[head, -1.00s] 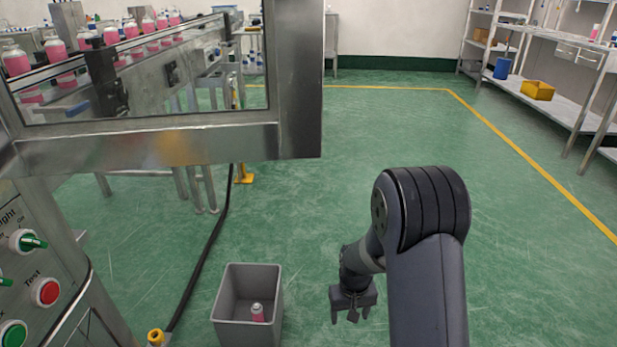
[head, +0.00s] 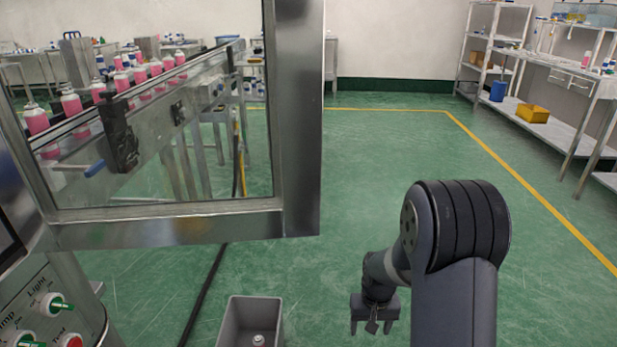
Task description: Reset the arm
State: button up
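My arm reaches up from the bottom right of the head view and bends down at its dark joint. My gripper (head: 373,328) hangs from it, pointing down over open green floor. Its two fingers are apart with nothing between them. It is to the right of the grey bin and apart from it.
Shelves (head: 545,118) stand at right. The middle floor is clear.

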jog(key=shift+r+p, duration=1.85)
jog(key=shift+r, duration=0.45)
